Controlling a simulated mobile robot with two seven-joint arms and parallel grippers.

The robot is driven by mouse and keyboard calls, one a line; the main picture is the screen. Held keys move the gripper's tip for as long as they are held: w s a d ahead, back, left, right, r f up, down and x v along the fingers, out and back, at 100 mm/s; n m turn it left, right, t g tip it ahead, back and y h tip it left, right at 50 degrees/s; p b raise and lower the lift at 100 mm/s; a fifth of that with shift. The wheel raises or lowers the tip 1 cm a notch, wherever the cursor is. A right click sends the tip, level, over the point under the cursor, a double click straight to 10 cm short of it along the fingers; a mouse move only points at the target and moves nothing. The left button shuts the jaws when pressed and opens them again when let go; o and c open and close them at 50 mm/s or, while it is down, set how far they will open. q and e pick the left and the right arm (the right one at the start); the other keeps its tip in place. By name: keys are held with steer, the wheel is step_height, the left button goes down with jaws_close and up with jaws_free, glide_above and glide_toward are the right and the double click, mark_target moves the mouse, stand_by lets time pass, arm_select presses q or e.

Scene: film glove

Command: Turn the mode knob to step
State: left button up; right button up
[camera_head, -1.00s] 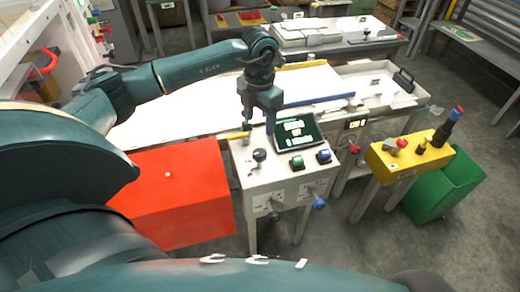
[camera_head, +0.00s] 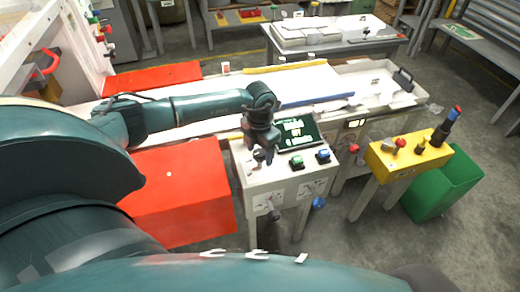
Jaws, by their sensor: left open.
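The control panel (camera_head: 265,182) is a white box on legs with a dark tilted screen (camera_head: 298,130), a green button (camera_head: 297,162) and a blue button (camera_head: 323,156) on its top. The mode knob appears to be the dark knob at the panel's top left; it is now largely hidden by my left gripper (camera_head: 263,155). That gripper points down right over the knob's place, its fingers open. I cannot tell whether they touch the knob, nor which way the knob points. My right gripper is not in view.
An orange-red box (camera_head: 180,195) stands left of the panel. A yellow box (camera_head: 408,157) with a red knob, on legs, and a green bin (camera_head: 443,185) stand to the right. A long white table (camera_head: 215,108) with a blue bar (camera_head: 316,100) lies behind.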

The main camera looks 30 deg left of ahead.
arm_select(q)
steer(key=shift+c, duration=0.5)
steer(key=c, duration=0.9)
